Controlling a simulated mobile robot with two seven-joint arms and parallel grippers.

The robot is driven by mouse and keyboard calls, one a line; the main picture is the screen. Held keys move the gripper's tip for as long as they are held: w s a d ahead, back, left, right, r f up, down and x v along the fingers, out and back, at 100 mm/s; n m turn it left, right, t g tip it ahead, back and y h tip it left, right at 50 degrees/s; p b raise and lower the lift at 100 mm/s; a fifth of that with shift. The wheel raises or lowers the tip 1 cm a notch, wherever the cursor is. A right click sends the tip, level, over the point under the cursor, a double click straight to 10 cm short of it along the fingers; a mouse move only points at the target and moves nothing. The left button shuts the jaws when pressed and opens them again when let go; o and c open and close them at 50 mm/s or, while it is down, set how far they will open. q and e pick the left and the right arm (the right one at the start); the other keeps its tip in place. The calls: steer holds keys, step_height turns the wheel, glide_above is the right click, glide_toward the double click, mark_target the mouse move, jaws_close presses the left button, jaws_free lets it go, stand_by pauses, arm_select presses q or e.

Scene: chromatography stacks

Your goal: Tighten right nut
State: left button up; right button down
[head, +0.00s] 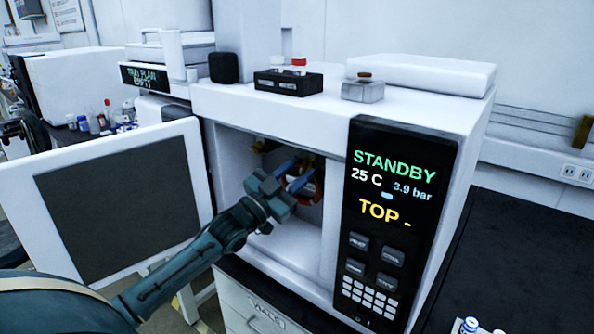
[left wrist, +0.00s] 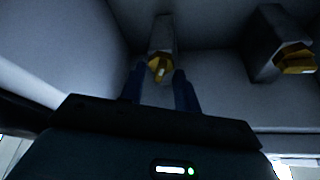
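My left gripper (head: 296,173) reaches into the open oven of the white instrument. Its two blue fingers are apart, and they show in the left wrist view (left wrist: 160,88). A brass nut (left wrist: 158,68) on a grey fitting lies ahead, in line with the gap between the fingertips; contact cannot be told. A second brass nut (left wrist: 297,60) on a dark grey block is to the right in that view, clear of the fingers. One brass nut (head: 259,146) shows in the head view, left of the fingers. Which nut is the right one is unclear. My right gripper is not in view.
The oven door (head: 125,195) stands open at the left. An orange coil (head: 312,187) is partly hidden behind my fingers. The control panel (head: 388,210) reads STANDBY, 25 C, 3.9 bar and TOP. The black counter (head: 520,260) at the right is mostly clear.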

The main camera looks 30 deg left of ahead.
arm_select(q)
steer(key=shift+w, duration=0.1)
steer(key=shift+c, duration=0.3)
steer(key=c, duration=0.5)
